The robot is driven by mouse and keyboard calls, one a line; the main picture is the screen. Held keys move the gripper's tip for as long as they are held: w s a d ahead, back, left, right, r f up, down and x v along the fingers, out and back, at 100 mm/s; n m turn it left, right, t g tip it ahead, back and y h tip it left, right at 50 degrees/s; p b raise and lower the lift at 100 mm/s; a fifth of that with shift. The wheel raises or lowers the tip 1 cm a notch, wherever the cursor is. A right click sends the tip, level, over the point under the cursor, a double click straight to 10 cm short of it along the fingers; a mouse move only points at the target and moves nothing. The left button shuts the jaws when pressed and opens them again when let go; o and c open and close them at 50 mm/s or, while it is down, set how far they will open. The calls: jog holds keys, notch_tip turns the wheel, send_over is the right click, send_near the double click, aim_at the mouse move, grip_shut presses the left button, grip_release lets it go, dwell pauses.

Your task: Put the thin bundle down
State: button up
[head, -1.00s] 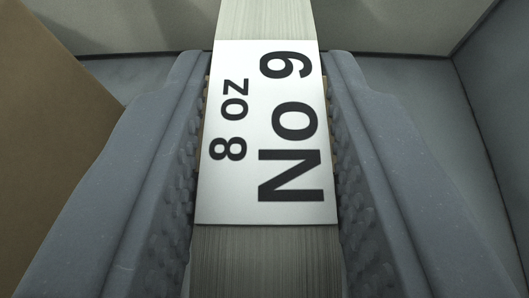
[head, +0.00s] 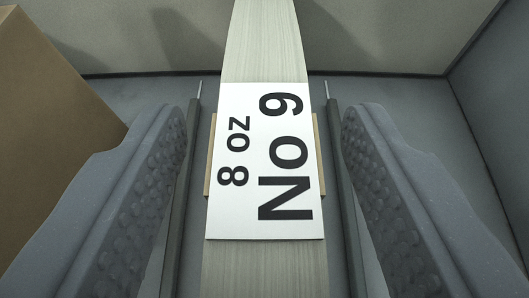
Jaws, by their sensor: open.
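The thin bundle (head: 264,272) is a long pale stack with fine lines along it. It runs from the bottom of the head view up to the top. A white label (head: 225,205) reading "8 oz No 9" lies across its middle. My gripper (head: 264,125) is open, with one bumpy grey finger on each side of the bundle. Clear gaps show between both fingers and the bundle, so neither touches it. The bundle's near end is cut off by the bottom edge of the view.
Thin dark rods (head: 337,170) stand upright on both sides of the bundle, between it and my fingers. Tan strips (head: 318,155) show at the label's edges. A brown cardboard-like box (head: 50,130) stands at the left. Grey walls (head: 400,35) close off the back and right.

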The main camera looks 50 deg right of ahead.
jog(key=p+v, duration=0.2)
jog(key=v, duration=0.7)
jog(key=shift+s+a+r, duration=0.15)
jog(key=shift+a, duration=0.05)
jog(key=shift+s+a+r, duration=0.15)
jog(key=shift+s+a, duration=0.35)
jog(key=shift+w, duration=0.1)
jog(key=w+a+r+n+t+y, duration=0.3)
jog(key=a+r+y, duration=0.1)
jog(key=a+r, duration=0.75)
jog(key=w+a+r+n+t+y, duration=0.3)
jog(key=w+a+r, duration=0.1)
jog(key=a+r, duration=0.75)
jog(key=s+a+r+n+y, duration=0.1)
jog(key=s+a+r+n, duration=0.1)
jog(key=s+r, duration=0.5)
jog(key=s+a+r+n+y, duration=0.2)
jog(key=s+a+r, duration=0.3)
jog(key=r, duration=0.8)
jog(key=shift+s+r+t, duration=0.25)
jog(key=shift+s+t, duration=0.15)
jog(key=shift+s, duration=0.65)
